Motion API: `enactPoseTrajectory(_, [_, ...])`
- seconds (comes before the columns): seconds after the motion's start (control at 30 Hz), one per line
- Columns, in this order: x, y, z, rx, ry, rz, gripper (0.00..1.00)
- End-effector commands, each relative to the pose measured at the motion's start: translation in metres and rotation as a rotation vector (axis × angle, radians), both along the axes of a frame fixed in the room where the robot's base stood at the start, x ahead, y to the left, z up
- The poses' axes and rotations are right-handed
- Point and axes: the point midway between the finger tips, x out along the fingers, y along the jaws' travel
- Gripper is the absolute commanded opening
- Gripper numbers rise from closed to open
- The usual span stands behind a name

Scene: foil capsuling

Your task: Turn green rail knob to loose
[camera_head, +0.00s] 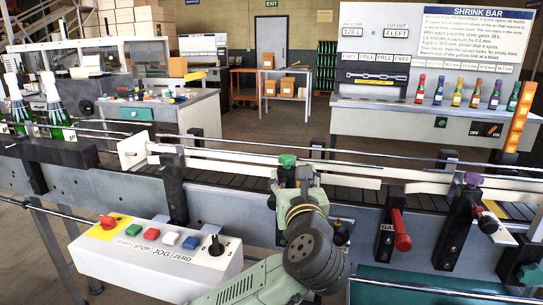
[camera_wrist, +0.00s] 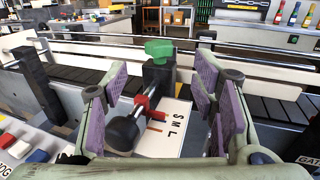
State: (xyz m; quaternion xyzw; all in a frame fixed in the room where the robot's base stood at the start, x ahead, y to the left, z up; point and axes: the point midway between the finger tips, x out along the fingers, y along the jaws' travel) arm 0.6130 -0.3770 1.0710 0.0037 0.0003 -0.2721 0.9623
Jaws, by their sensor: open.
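The green rail knob (camera_head: 287,160) sits on top of a black post at the near side of the conveyor. In the wrist view the green knob (camera_wrist: 159,50) shows clearly, upright and lobed, beyond my fingertips. My gripper (camera_wrist: 162,70) is open, with a purple-padded finger on each side of the post in the picture. The knob appears between the fingers, with no visible contact. In the head view my gripper (camera_head: 299,182) is just below and in front of the knob, and it hides part of the post.
A white S M L plate (camera_wrist: 165,143) with a red clamp and black ball knob lies below the green knob. A purple knob (camera_head: 473,180) and red handle (camera_head: 402,240) stand to the right. The button box (camera_head: 155,262) is at the left. Rails (camera_head: 360,168) run along the conveyor.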

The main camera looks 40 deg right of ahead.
Motion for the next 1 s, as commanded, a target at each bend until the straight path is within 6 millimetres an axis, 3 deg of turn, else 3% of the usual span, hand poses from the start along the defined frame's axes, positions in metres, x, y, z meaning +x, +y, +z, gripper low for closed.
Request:
enactPoseTrajectory(0.5, [0.075,-0.045,0.002,-0.005,0.003,0.002,0.53])
enactPoseTrajectory(0.7, [0.087,-0.052,0.001,-0.006,0.001,0.002,0.53])
enactPoseTrajectory(1.0, [0.089,-0.052,0.001,-0.007,0.002,0.001,0.52])
